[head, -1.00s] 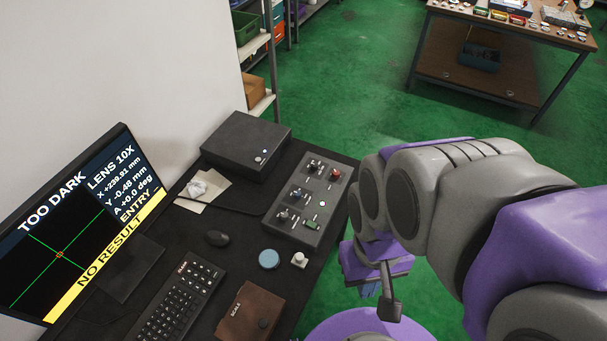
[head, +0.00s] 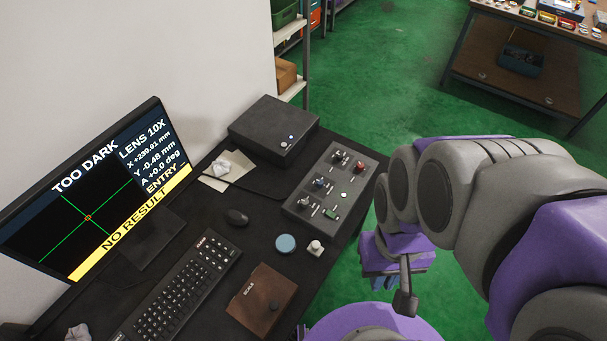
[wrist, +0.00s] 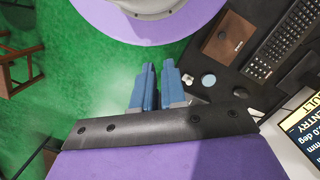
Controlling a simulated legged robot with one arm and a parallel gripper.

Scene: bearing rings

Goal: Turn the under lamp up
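A grey control box (head: 299,210) lies on the dark desk in the head view. The monitor (head: 88,217) reads "TOO DARK" and "NO RESULT". My gripper (wrist: 159,66) has two blue fingers with a narrow empty gap between them. It hangs over the green floor, right of the desk and apart from the box.
The desk also holds a black case (head: 273,130), a mouse (head: 236,217), a keyboard (head: 180,288), a brown box (head: 262,298), a blue disc (head: 286,244) and a small white knob-like piece (head: 315,248). A wooden workbench (head: 520,70) stands at the back right. Green floor between is clear.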

